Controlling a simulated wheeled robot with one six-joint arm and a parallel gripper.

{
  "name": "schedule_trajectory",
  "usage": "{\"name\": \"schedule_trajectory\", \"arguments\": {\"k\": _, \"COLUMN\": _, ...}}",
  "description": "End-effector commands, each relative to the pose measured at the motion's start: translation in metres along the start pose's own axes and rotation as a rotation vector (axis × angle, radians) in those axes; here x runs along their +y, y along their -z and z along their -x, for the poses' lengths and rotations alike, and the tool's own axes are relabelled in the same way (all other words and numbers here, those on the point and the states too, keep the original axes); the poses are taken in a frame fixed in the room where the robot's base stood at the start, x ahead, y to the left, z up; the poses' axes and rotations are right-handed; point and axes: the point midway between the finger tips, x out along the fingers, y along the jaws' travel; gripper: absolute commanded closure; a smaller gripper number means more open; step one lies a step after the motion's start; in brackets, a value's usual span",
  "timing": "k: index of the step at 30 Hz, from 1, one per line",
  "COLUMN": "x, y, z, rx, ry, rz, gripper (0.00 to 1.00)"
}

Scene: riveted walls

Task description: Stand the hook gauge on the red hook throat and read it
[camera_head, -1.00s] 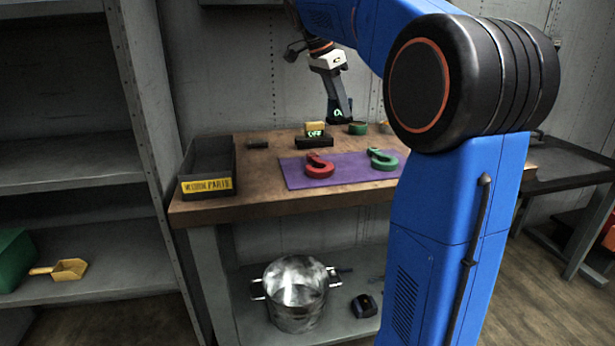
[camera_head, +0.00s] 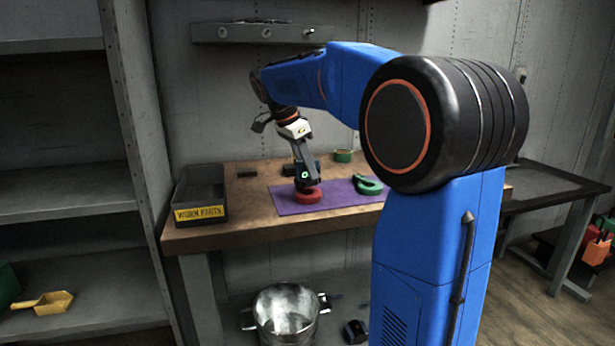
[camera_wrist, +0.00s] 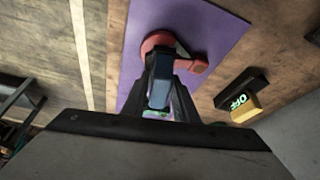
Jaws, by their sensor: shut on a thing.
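The red hook (camera_head: 308,196) lies on the purple mat (camera_head: 285,207) on the workbench. My gripper (camera_head: 306,166) points down over it, shut on the hook gauge (camera_head: 305,177), a small dark blue body with a glowing green mark. The gauge stands at the red hook in the head view; the wrist view shows the gauge (camera_wrist: 160,92) between my fingers, in front of the red hook (camera_wrist: 196,66). Gripper and gauge hide part of the hook, and I cannot tell whether the gauge rests on its throat. The reading is too small to tell.
A green hook (camera_head: 368,186) lies right of the red one. A dark block with yellow top and green "OFF" display (camera_wrist: 237,99) sits beside the mat. A dark bin labelled "WORN PARTS" (camera_head: 200,213) stands at the bench's left. A green round container (camera_head: 343,156) stands behind.

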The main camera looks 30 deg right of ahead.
Motion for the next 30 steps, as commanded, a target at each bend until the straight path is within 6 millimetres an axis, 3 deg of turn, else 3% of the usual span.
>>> {"name": "schedule_trajectory", "arguments": {"k": 6, "x": 0.000, "y": -0.009, "z": -0.023, "rx": 0.000, "ry": -0.001, "rz": 0.000, "gripper": 1.00}}
{"name": "schedule_trajectory", "arguments": {"k": 17, "x": 0.000, "y": -0.011, "z": -0.026, "rx": 0.000, "ry": 0.000, "rz": 0.000, "gripper": 1.00}}
{"name": "schedule_trajectory", "arguments": {"k": 18, "x": 0.000, "y": -0.011, "z": -0.026, "rx": 0.000, "ry": 0.000, "rz": 0.000, "gripper": 0.67}}
{"name": "schedule_trajectory", "arguments": {"k": 20, "x": 0.000, "y": -0.011, "z": -0.026, "rx": 0.000, "ry": 0.000, "rz": 0.000, "gripper": 0.55}}
{"name": "schedule_trajectory", "arguments": {"k": 30, "x": 0.000, "y": -0.010, "z": -0.024, "rx": 0.000, "ry": 0.000, "rz": 0.000, "gripper": 0.55}}
